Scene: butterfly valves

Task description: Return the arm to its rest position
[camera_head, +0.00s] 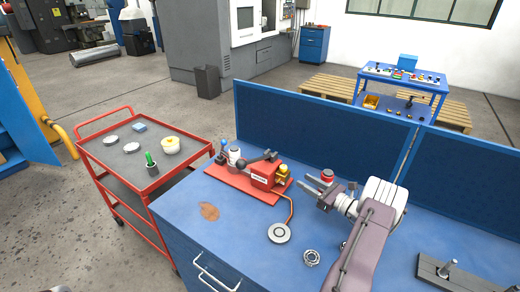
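My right arm (362,245) comes in from the bottom right and reaches over the blue workbench (215,243). Its gripper (306,184) points left, with its two fingers apart and nothing seen between them. It is just right of a red fixture (262,177) with a black lever and a yellow part, on a red base plate (243,186). A red-topped round item (327,175) shows just behind the fingers. From this view I cannot tell the gripper's exact height above the bench. My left gripper is out of view.
A round grey disc (279,233) and a metal ring (311,257) lie in front of the gripper. A dark block with metal posts (462,277) is at right. A blue panel (305,130) borders the bench's back. A red cart (153,182) stands left.

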